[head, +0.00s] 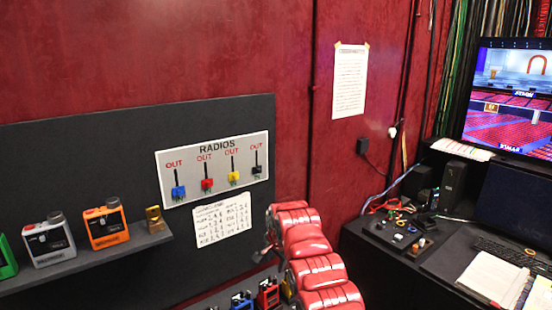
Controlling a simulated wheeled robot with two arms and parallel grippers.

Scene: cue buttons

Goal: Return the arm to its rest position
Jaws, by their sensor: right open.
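My right arm comes up from the bottom edge in red rounded segments, in the lower middle of the head view. My right gripper (268,246) is at the arm's left side, small and partly hidden by it. It is open, and I see nothing held in it. It is in front of the dark panel, beside the handwritten white sheet and above the radios at the bottom. My left gripper is not in view. A small dark console with buttons (400,236) sits on the desk to the right, apart from the gripper.
The RADIOS board (213,146) with coloured hanging items is on the dark panel. A shelf (90,262) at left holds boxy devices, including an orange one (106,224). More radios (268,294) are low by my arm. The desk at right holds a monitor (512,100), keyboard and papers.

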